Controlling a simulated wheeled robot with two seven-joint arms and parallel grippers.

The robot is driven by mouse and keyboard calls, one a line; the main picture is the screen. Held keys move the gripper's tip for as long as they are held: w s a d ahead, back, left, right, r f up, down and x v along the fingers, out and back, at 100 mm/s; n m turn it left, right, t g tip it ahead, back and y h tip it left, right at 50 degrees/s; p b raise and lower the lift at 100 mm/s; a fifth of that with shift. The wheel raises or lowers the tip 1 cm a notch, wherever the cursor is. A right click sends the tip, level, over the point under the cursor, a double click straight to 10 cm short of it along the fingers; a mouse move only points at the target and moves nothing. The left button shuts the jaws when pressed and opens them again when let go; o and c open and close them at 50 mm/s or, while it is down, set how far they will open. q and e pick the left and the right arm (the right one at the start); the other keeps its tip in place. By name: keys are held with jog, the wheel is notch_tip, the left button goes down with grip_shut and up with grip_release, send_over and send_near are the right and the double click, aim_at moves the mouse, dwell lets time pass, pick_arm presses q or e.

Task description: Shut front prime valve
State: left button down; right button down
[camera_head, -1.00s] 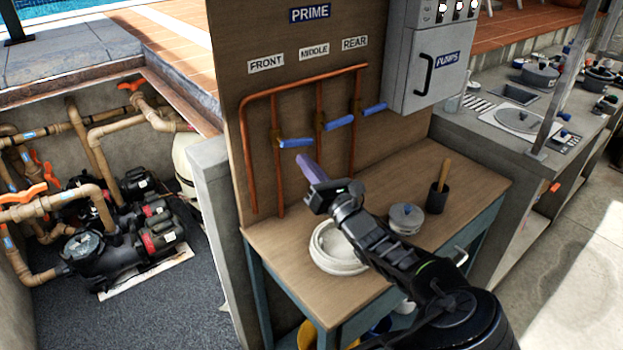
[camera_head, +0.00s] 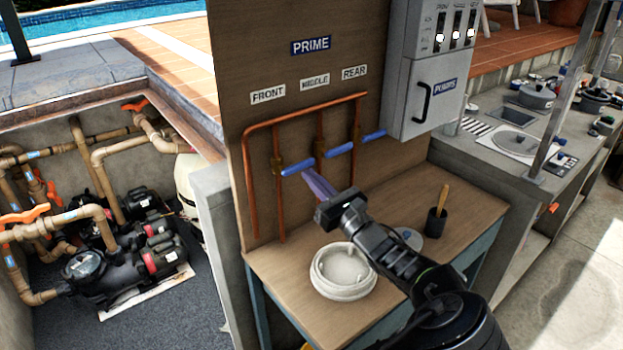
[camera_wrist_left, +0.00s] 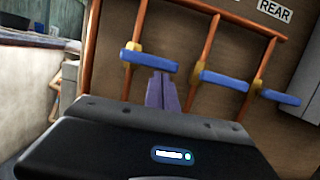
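The front prime valve's blue handle (camera_head: 297,168) sits on the leftmost thin copper pipe, under the FRONT label (camera_head: 267,95). It sticks out sideways to the right, across the pipe. It also shows in the left wrist view (camera_wrist_left: 150,62). My left gripper (camera_head: 307,174) has its purple fingers just below this handle's free end, close to it; I cannot tell if they touch. In the left wrist view the two fingers (camera_wrist_left: 162,76) lie side by side, with nothing seen between them. My right gripper is not in view.
The middle handle (camera_head: 339,149) and rear handle (camera_head: 374,135) stick out sideways just to the right. The board stands behind a wooden bench (camera_head: 275,268) with a coiled white hose (camera_head: 343,272) and a dark cup (camera_head: 436,222). A grey PUMPS box (camera_head: 422,92) hangs at right.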

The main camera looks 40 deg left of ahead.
pick_arm(q)
jog(key=s+d+f+b, duration=0.2)
jog(key=d+f, duration=0.4)
jog(key=d, duration=0.3)
jog(key=shift+s+d+f+b, duration=0.15)
jog(key=shift+s+f+b, duration=0.1)
jog(key=shift+s+b, duration=0.15)
dwell(0.4)
